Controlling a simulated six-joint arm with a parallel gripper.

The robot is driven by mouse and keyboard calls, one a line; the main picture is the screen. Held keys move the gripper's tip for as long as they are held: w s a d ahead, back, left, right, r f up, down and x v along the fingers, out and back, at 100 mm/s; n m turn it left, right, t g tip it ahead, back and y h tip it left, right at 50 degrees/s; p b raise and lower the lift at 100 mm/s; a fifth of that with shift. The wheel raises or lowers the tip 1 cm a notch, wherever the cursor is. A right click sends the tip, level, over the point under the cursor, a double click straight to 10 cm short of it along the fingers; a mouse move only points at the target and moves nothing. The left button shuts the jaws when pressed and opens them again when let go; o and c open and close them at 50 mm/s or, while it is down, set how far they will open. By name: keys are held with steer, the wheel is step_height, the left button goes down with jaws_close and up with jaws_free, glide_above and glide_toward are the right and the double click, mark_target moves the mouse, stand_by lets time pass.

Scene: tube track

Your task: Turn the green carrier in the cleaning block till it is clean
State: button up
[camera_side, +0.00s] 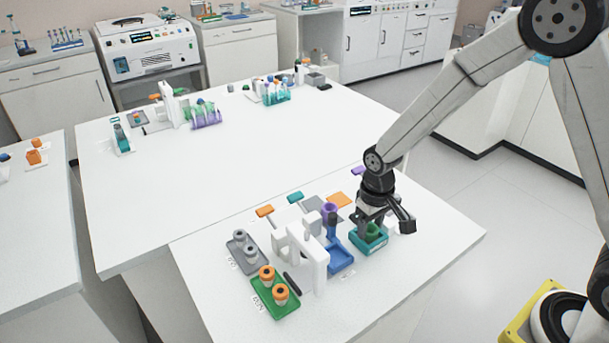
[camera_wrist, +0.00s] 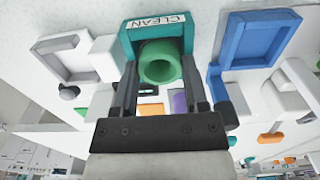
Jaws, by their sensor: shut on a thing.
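The green carrier (camera_wrist: 160,62) sits in the teal cleaning block (camera_wrist: 131,41), which bears a CLEAN label. In the wrist view it shows as a green ring with a hollow middle. My gripper (camera_wrist: 160,85) is shut on the green carrier, one finger on each side of it. In the side view the gripper (camera_side: 371,222) points down over the cleaning block (camera_side: 369,246), and the green carrier (camera_side: 373,230) shows only in part between the fingers. Whether the carrier is clean cannot be told.
A blue holder (camera_side: 340,258) with a dark and purple piece stands just left of the block. A white stand (camera_side: 311,262), a green tray (camera_side: 283,309) with orange-topped pieces and a grey tray (camera_side: 236,258) lie farther left. The table's front right is clear.

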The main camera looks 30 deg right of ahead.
steer(key=n, duration=0.6)
steer(key=shift+n, duration=0.3)
steer(key=n, duration=0.6)
stand_by(0.3)
stand_by(0.4)
steer(key=m, duration=1.2)
steer(key=shift+m, duration=0.3)
stand_by(0.5)
steer(key=n, duration=0.6)
steer(key=shift+n, duration=0.3)
steer(key=n, duration=0.6)
